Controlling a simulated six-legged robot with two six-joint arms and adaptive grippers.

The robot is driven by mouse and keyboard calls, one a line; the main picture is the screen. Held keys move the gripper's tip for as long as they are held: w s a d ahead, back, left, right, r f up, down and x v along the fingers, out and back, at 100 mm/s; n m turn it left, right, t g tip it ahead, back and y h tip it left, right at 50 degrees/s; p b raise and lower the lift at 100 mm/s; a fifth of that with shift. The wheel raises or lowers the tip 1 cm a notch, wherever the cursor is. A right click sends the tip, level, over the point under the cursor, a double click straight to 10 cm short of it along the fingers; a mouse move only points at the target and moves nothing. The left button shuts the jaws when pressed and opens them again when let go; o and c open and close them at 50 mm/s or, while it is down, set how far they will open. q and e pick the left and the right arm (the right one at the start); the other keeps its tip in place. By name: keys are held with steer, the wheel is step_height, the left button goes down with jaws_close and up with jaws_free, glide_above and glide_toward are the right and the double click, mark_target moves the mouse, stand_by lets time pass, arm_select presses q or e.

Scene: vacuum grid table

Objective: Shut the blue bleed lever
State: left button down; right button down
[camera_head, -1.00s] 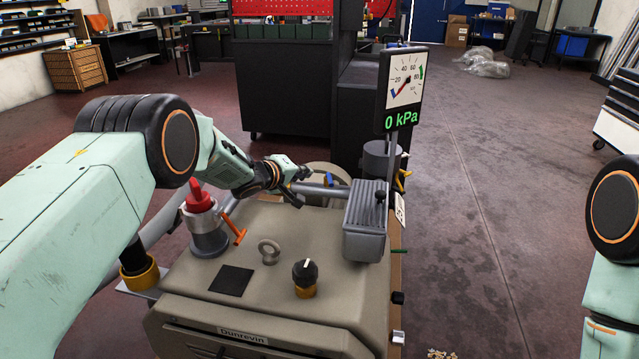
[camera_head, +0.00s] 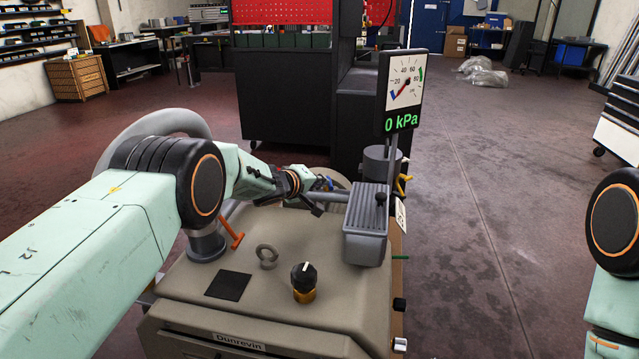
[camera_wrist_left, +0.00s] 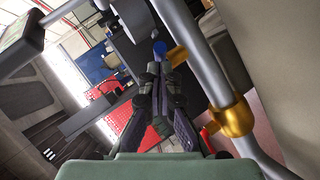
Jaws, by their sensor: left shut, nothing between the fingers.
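The blue bleed lever (camera_head: 329,182) shows only as a small blue patch behind my left gripper in the head view. In the left wrist view its blue end (camera_wrist_left: 160,47) is beside a short brass fitting (camera_wrist_left: 177,56) on a grey pipe. My left gripper (camera_head: 322,194) is shut and empty, close to the lever. In the left wrist view the fingertips (camera_wrist_left: 158,72) point towards the blue end, just short of it in the picture; I cannot tell whether they touch. My right gripper is out of view; only part of that arm shows.
A gauge (camera_head: 403,80) reading 0 kPa stands on a post above a ribbed grey box (camera_head: 366,222). An orange handle (camera_head: 231,233), a grey ring (camera_head: 267,256) and a black knob (camera_head: 304,277) are on the machine top. Open floor (camera_head: 520,230) lies to the right.

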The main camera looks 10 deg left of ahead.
mark_target(332, 187)
arm_select(q)
steer(key=shift+d, duration=0.6)
stand_by(0.3)
steer(key=shift+w+d, duration=0.25)
steer(key=shift+d, duration=1)
steer(key=shift+a, duration=0.2)
steer(key=shift+w+a, duration=0.1)
steer(key=shift+a, duration=0.55)
